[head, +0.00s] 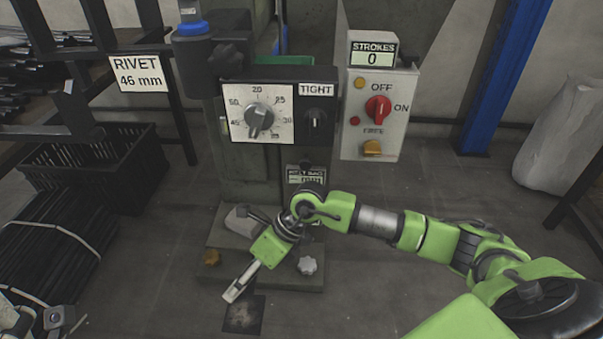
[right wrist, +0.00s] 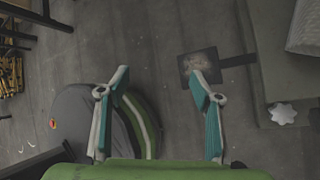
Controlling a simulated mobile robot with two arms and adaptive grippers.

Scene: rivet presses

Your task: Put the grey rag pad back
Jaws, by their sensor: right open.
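A light grey lump that looks like the grey rag pad (head: 242,222) lies on the left part of the press base (head: 225,240). What seems to be the same pad, with a ribbed surface, is cut off at the top right of the right wrist view (right wrist: 304,28). My right gripper (head: 236,289) points down in front of the base, apart from the pad. In the right wrist view its fingers (right wrist: 158,78) are spread with nothing between them. What may be my left gripper (head: 22,320) is cut off at the bottom left corner; its jaws cannot be made out.
A dark stained square (head: 243,315) lies on the floor before the base. The control box (head: 405,120) stands above right. A black crate (head: 130,185) is at left. Floor right of the base is clear.

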